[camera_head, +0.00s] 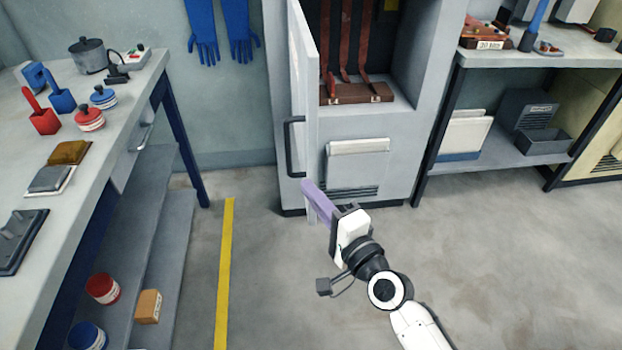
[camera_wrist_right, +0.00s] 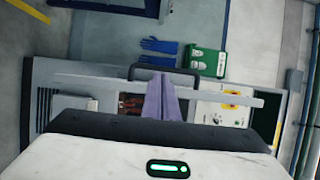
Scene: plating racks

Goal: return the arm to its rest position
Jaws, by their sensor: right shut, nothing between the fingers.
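My right arm reaches in from the bottom right of the head view. Its gripper (camera_head: 308,186) has purple fingers that lie together, shut and empty, above the floor in front of the grey cabinet (camera_head: 400,170). In the head view the fingertips overlap the lower part of the cabinet's open door (camera_head: 304,80), below its dark handle (camera_head: 293,147); I cannot tell if they touch. In the right wrist view the shut fingers (camera_wrist_right: 161,98) point at the cabinet, with the door's edge (camera_wrist_right: 215,92) crossing behind them. My left gripper is not in view.
A workbench (camera_head: 120,95) with pots and scoops stands at the left. A shelf unit (camera_head: 520,65) with boxes stands at the right. A yellow floor line (camera_head: 226,270) runs beside the bench. The floor (camera_head: 270,290) between is clear.

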